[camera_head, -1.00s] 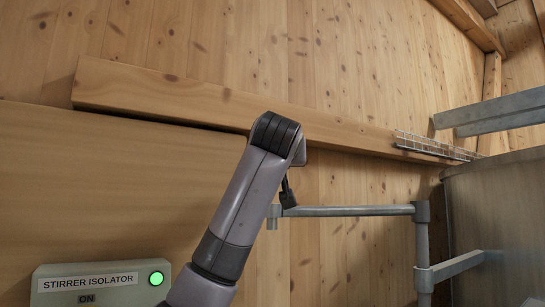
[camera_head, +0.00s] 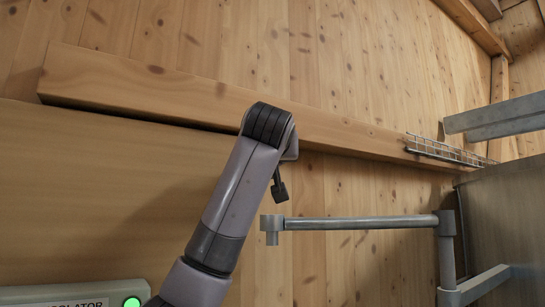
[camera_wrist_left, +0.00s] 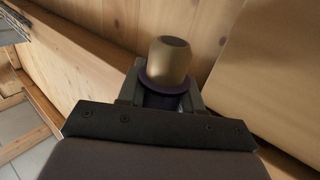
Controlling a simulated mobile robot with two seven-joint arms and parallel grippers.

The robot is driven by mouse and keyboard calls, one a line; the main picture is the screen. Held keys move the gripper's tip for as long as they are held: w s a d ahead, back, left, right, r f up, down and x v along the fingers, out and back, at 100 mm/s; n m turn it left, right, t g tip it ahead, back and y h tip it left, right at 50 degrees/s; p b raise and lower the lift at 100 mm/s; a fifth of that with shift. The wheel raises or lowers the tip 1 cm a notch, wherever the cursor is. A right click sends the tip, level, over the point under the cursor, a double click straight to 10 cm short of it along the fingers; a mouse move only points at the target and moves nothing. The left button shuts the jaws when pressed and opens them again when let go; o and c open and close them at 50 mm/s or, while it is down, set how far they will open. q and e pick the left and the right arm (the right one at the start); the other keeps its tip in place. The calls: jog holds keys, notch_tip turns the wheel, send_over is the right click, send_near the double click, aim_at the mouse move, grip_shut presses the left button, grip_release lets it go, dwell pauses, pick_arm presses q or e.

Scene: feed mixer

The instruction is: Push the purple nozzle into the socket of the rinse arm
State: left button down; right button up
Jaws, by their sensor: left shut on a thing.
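My left gripper (camera_head: 280,190) is at the end of my arm, seen from behind in the head view. In the left wrist view it is shut on the nozzle (camera_wrist_left: 168,62), which has a tan, rounded cap and a dark purple flange between the two fingers. The head view does not clearly show the nozzle. The rinse arm (camera_head: 360,223) is a grey horizontal tube. Its socket (camera_head: 271,228) is a short upright cylinder at the left end. In the head view the gripper appears just above the socket with a small gap; depth is hard to tell. My right gripper is out of view.
The rinse arm joins an upright grey post (camera_head: 446,255) beside a metal tank (camera_head: 515,215) at the right. A wooden beam (camera_head: 180,95) crosses behind. A stirrer isolator box (camera_head: 75,295) with a green light stands bottom left. Plank wall fills the back.

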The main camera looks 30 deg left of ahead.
pick_arm(q)
notch_tip(320, 180, down, 6)
jog(key=b, duration=0.5)
jog(key=shift+r, duration=0.1)
dwell(1.6)
dwell(0.4)
jog(key=shift+f+b, duration=0.3)
jog(key=shift+f, duration=0.15)
jog(key=shift+s+d+f+b, duration=0.1)
jog(key=shift+f+b, duration=1.1)
jog(key=shift+f, duration=0.25)
